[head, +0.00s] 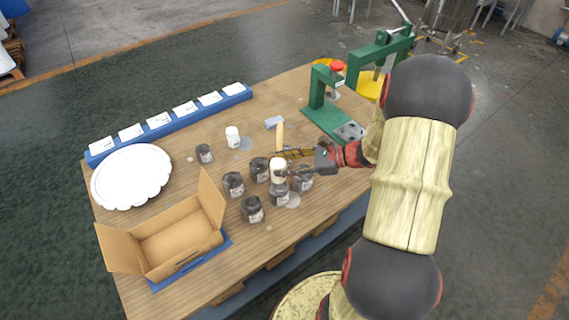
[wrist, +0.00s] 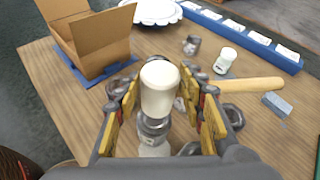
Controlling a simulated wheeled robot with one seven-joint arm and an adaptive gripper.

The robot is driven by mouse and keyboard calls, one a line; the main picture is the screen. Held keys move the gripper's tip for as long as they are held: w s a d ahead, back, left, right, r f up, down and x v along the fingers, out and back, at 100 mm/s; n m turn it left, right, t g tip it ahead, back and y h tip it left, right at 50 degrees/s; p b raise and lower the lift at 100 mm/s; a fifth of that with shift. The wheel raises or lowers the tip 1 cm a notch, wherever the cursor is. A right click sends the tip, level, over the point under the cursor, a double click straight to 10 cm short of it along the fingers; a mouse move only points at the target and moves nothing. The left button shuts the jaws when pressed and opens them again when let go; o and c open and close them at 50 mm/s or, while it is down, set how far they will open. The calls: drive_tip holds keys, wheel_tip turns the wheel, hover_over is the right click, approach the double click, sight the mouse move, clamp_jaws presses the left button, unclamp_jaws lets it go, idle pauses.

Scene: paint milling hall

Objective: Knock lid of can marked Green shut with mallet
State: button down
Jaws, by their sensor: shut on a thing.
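My gripper (head: 283,165) is shut on the mallet. Its pale cream head (wrist: 159,90) stands upright between the two fingers in the wrist view. A tan wooden handle (wrist: 248,85) shows beyond the right finger, which hides where it meets the head; it also shows in the head view (head: 279,136). Several small dark cans with pale labels stand around and under my gripper, including one at the front (head: 252,209) and one at the left (head: 233,184). A can (wrist: 152,128) lies just below the mallet head in the wrist view. I cannot read which is marked Green.
An open cardboard box (head: 173,237) and a white scalloped plate (head: 131,176) are at left. A blue rack (head: 172,121) with white cards lines the back. A white jar (head: 232,136), a lone dark can (head: 204,153), a grey-blue block (head: 273,122) and a green press (head: 318,100) stand beyond.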

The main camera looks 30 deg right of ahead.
wheel_tip(320, 180, down, 5)
drive_tip(key=b, duration=0.2)
drive_tip(key=shift+b, duration=0.4)
drive_tip(key=shift+r+p, duration=2.7)
drive_tip(key=shift+r, duration=0.5)
